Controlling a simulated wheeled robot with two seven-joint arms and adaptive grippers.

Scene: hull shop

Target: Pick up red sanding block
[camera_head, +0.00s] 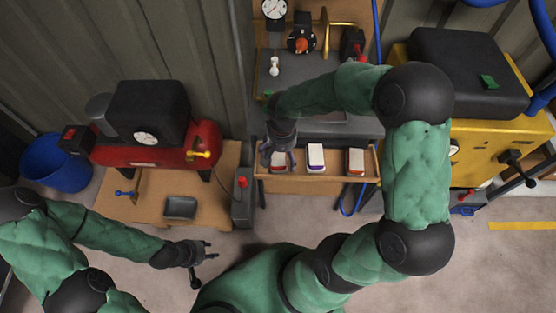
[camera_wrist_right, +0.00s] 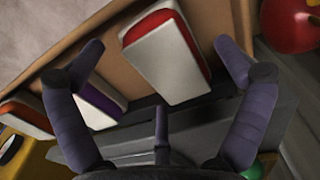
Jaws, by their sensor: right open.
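A white-faced sanding block with a red side (camera_wrist_right: 165,55) lies in the wooden tray, under and between the spread fingers of my right gripper (camera_wrist_right: 160,62) in the right wrist view. In the head view this block (camera_head: 281,167) is partly hidden by my right gripper (camera_head: 278,156), which is open and empty above the tray's left end. A purple-sided block (camera_head: 315,157) is in the middle. Another block with a red or orange-red side (camera_head: 355,160) is at the right. My left gripper (camera_head: 207,250) is open and empty over the floor, away from the tray.
The wooden tray (camera_head: 334,179) has a low front lip. Behind it a grey bench (camera_head: 330,128) carries gauges and a brass fitting. A red compressor (camera_head: 120,155) stands on a wooden bench at left; a yellow machine (camera_head: 490,150) stands at right. A blue bucket (camera_head: 55,165) is far left.

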